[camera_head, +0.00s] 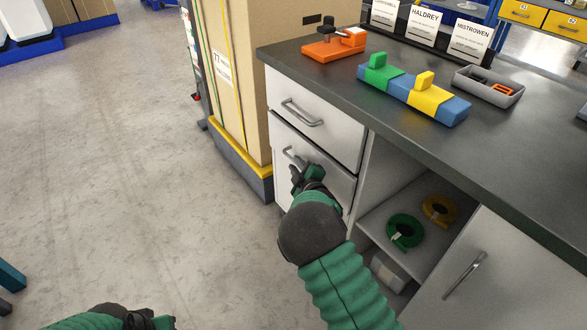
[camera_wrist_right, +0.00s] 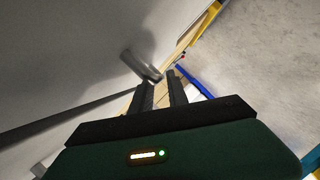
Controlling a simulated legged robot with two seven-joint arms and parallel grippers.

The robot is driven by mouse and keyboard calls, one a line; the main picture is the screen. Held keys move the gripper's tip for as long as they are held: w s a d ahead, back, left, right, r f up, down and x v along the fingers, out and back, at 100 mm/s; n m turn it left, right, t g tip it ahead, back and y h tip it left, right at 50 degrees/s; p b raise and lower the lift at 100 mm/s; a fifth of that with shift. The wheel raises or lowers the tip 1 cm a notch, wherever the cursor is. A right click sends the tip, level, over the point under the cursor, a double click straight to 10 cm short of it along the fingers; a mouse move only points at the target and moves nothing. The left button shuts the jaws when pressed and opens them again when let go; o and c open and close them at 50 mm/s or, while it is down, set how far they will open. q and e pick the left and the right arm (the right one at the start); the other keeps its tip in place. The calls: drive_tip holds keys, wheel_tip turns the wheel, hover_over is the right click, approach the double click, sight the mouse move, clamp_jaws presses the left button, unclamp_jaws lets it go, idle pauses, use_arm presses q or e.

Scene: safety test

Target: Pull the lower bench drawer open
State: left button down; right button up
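The bench has two white drawers at its left end. The lower drawer (camera_head: 328,180) looks shut, with its front in line with the upper drawer (camera_head: 335,133). Its grey bar handle (camera_head: 290,154) also shows in the right wrist view (camera_wrist_right: 138,66). My right gripper (camera_head: 297,172) is just in front of that handle and partly covers the drawer front. In the wrist view its two fingers (camera_wrist_right: 161,80) stand apart with nothing between them. The handle's near end is just beyond the left fingertip; I cannot tell if they touch. My left gripper (camera_head: 150,321) is at the bottom edge, partly cut off.
A strapped cardboard box (camera_head: 238,100) on a yellow-edged base stands close left of the drawers. An open shelf (camera_head: 375,218) with green and yellow rolls is right of them, then a cupboard door (camera_head: 510,275). Floor (camera_head: 130,170) to the left is clear.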

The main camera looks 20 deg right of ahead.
sight(294, 162)
drive_tip(key=x, duration=0.2)
drive_tip(key=shift+w+f+b, duration=0.25)
drive_tip(key=shift+w+b, duration=0.05)
drive_tip(key=shift+b, duration=0.1)
drive_tip(key=shift+w+r, duration=0.1)
drive_tip(key=shift+w, duration=0.2)
clamp_jaws()
drive_tip(key=shift+s, duration=0.1)
idle(0.8)
